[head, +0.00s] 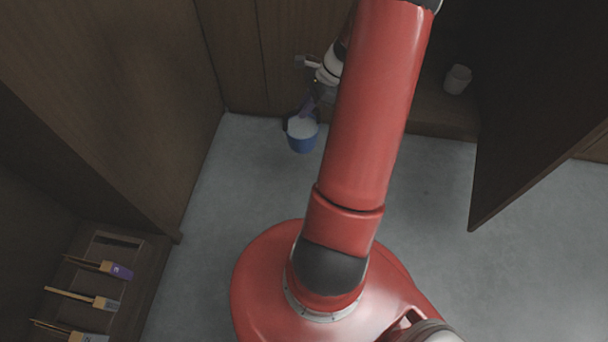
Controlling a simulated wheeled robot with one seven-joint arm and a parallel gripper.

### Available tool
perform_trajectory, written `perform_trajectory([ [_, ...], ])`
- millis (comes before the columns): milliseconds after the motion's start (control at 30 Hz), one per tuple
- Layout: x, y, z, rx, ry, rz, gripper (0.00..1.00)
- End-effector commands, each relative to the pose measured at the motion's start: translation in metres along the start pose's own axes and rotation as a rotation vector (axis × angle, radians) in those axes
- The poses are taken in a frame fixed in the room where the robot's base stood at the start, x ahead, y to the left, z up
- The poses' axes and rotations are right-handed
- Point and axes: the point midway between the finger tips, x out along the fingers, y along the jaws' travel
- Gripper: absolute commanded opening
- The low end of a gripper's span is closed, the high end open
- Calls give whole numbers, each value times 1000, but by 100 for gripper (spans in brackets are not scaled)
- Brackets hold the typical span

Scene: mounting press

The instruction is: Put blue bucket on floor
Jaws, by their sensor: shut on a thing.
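The blue bucket (303,139) is small, with a pale inside, and shows left of my red arm, near the wooden wall at the back. It looks upright; I cannot tell whether its base touches the floor (240,190). My gripper (309,103) is just above the bucket, at its back rim, and is shut on it. My arm hides part of the area to the right of the gripper, and the fingertips are small and dim.
An open cabinet at the right holds a white cup (457,79), and its dark door (535,130) swings out over the floor. A wooden shelf (140,290) at the lower left holds several brushes (98,266). The grey floor around the bucket is clear.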

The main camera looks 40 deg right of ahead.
Motion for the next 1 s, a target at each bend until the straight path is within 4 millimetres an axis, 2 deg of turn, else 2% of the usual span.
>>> perform_trajectory([
  [67, -1, 0, -4, 24, -2, -15, 0],
  [167, 9, 0, -13, 38, -5, -19, 0],
  [500, 81, 1, -58, 35, -5, -18, 0],
  [700, 116, 0, -81, 33, -3, -19, 0],
  [1000, 134, 0, -93, 32, -2, -19, 0],
])
